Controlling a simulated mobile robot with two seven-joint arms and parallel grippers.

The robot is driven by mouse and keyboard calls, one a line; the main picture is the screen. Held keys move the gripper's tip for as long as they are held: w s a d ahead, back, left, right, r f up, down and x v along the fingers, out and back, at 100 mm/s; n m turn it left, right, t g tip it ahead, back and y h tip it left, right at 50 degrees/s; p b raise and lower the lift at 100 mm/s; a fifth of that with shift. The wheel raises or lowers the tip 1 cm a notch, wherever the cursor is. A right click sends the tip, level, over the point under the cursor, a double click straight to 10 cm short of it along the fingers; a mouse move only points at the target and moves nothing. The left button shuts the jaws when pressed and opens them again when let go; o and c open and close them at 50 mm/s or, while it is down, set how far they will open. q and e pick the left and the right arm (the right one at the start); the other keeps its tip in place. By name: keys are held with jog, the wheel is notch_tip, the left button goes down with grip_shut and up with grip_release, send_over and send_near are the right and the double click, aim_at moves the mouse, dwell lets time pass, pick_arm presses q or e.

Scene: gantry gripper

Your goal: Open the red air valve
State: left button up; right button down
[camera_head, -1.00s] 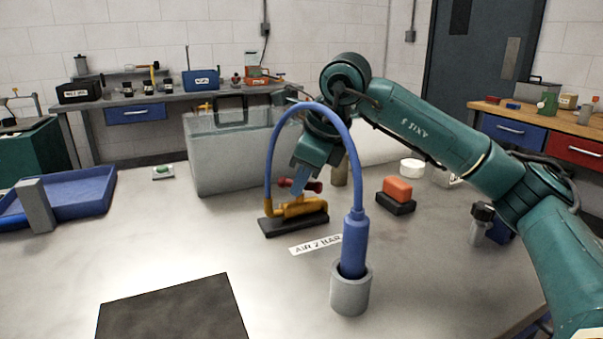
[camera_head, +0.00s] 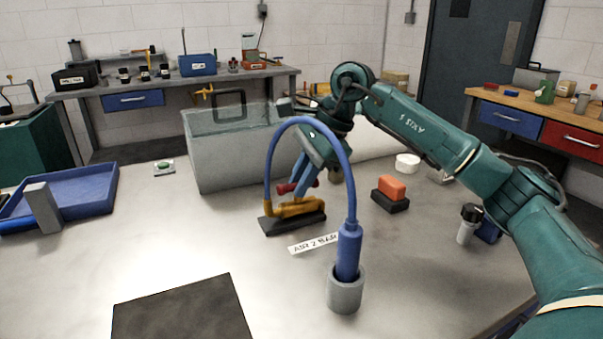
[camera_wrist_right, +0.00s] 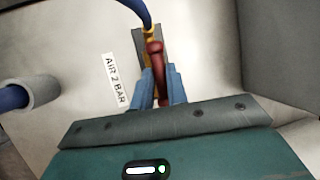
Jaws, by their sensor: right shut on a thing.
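The red valve lever (camera_head: 287,188) sits on a brass valve body (camera_head: 296,208), which is fixed on a dark base plate (camera_head: 292,224). A blue hose (camera_head: 268,160) arches up from the valve. My right gripper (camera_head: 303,190) is at the lever. In the right wrist view its two blue fingers (camera_wrist_right: 160,88) are shut around the red lever (camera_wrist_right: 155,62), which lies roughly along the dark plate there. The fingers hide part of the lever and valve. My left gripper is out of view.
The hose ends in a blue handle (camera_head: 348,252) standing in a grey cup (camera_head: 345,290) in front of the valve. A water tank (camera_head: 225,160) stands behind. An "AIR 2 BAR" label (camera_head: 313,243) lies nearby. An orange block on a black base (camera_head: 391,194) is to the right.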

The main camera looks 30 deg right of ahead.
dwell(0.4)
jog(key=c, duration=1.4)
grip_release()
jog(key=p+v, duration=0.1)
jog(key=v, duration=1.2)
jog(key=shift+w+d+r+p, duration=0.1)
jog(key=shift+w+r+p, duration=0.05)
jog(key=shift+p, duration=0.15)
